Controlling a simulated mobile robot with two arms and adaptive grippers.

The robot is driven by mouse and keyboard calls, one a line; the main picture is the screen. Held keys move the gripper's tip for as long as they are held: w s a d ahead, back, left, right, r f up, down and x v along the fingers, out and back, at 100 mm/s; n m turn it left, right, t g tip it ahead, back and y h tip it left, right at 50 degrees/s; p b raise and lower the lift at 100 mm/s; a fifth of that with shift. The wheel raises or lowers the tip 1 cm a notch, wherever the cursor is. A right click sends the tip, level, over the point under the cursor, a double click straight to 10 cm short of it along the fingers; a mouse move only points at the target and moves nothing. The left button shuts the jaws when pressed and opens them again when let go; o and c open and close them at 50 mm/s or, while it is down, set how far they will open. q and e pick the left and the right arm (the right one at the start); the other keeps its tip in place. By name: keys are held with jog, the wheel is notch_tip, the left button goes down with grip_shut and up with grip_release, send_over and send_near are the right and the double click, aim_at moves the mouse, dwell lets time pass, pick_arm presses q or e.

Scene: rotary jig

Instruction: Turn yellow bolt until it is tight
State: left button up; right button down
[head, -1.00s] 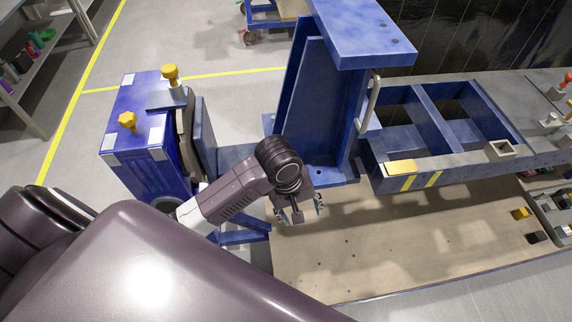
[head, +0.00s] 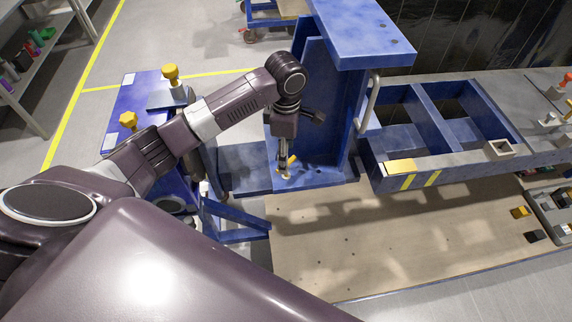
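My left gripper (head: 284,168) points down at the blue base plate (head: 312,178) of the upright blue jig. A small yellow piece (head: 292,160), which looks like the yellow bolt, shows right beside its fingers. The fingers partly hide it, and I cannot tell whether they grip it or are only next to it. Two more yellow knob-headed bolts stand on the blue box at the left, one at the back (head: 170,72) and one nearer (head: 128,119). My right gripper is not in view.
The blue jig column (head: 325,100) rises just behind the gripper, with a grey handle (head: 371,104) on its right side. A blue frame with open bays (head: 420,133) stands to the right. The wooden base board (head: 380,245) in front is mostly clear.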

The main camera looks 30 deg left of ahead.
pick_arm(q)
notch_tip(320, 180, down, 6)
jog(key=shift+f+p, duration=0.1)
jog(key=shift+p, duration=0.55)
jog(key=shift+c, duration=0.4)
